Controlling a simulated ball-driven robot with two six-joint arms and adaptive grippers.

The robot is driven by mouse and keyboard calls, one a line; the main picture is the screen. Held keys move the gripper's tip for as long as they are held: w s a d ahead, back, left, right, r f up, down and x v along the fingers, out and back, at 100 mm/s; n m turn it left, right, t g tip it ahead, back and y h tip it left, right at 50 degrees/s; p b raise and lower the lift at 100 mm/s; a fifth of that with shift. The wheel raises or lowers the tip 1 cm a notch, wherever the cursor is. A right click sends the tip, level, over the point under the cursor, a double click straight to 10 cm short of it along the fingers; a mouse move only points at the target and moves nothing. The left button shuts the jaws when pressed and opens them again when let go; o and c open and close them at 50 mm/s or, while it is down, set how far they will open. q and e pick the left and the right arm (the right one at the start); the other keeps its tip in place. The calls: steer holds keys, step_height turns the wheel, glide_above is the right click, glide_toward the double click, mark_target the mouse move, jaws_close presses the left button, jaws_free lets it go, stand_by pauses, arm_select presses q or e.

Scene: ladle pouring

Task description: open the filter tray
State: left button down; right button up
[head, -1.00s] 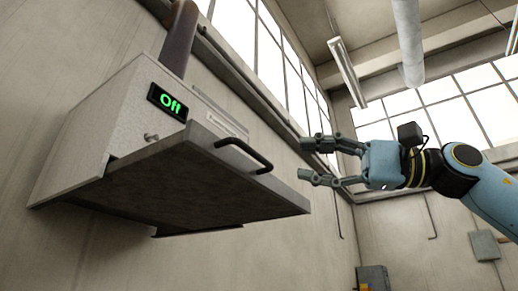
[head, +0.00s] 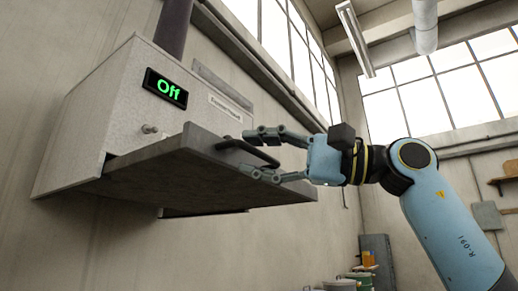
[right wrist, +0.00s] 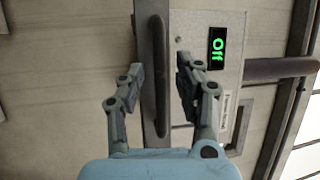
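The filter tray (head: 150,176) is a dark flat panel at the lower front of the light grey extractor box (head: 112,108) on the wall. A black bar handle (head: 228,146) stands out from the tray's front edge. My right gripper (head: 254,152) is open at the handle, one finger above it and one below in the head view. In the right wrist view the handle (right wrist: 161,75) runs between the two spread fingers of the gripper (right wrist: 160,78), with a gap visible on each side. The fingers partly hide the handle in the head view. My left gripper is out of view.
The box carries a display (head: 166,88) reading "Off" in green and a small knob (head: 150,129). A dark pipe (head: 174,28) rises from its top. Pots (head: 340,285) and a grey cabinet (head: 376,255) stand low at the back. The space under the tray looks clear.

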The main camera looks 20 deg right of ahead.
jaws_close()
stand_by(0.4)
steer(key=shift+f, duration=0.1)
